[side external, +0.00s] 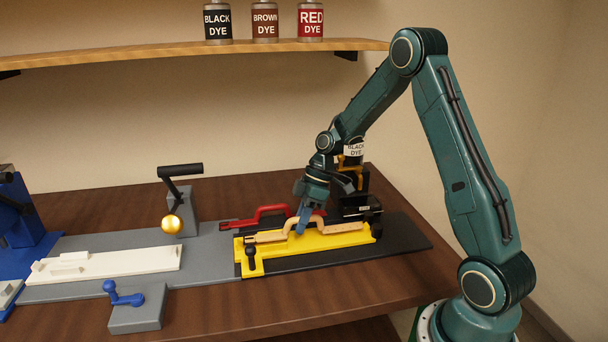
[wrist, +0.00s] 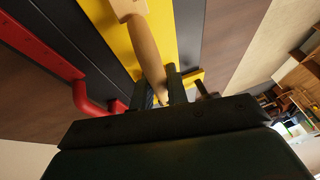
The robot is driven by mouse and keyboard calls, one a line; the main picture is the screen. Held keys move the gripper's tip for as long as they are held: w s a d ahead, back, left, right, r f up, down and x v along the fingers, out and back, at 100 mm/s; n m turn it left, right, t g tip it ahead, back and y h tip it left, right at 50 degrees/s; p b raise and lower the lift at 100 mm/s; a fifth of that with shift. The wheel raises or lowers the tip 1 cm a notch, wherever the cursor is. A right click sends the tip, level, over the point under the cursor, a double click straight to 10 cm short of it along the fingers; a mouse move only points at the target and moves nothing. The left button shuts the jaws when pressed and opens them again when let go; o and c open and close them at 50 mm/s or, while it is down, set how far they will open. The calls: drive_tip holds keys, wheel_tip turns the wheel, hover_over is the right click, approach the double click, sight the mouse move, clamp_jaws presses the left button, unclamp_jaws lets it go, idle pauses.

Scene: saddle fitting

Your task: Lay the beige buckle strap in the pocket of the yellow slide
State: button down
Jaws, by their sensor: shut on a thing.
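The beige buckle strap (side external: 268,236) lies along the top of the yellow slide (side external: 325,243), with a raised hump near its middle. My gripper (side external: 302,224) points down and is shut on this hump. In the wrist view the beige strap (wrist: 147,45) runs between the dark fingers of my gripper (wrist: 160,96), lined up along the yellow slide (wrist: 163,18). The fingers and strap cover the slide's pocket, so I cannot tell whether the strap is seated in it or just above it.
A black machine block (side external: 358,205) stands behind right. A dark track (side external: 405,238) extends right.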

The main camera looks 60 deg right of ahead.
drive_tip(key=shift+f, duration=0.7)
drive_tip(key=shift+f, duration=0.15)
drive_tip(key=c, duration=1.4)
unclamp_jaws()
drive_tip(key=shift+r, duration=0.2)
drive_tip(key=v, duration=1.2)
drive_tip(key=shift+a, duration=0.1)
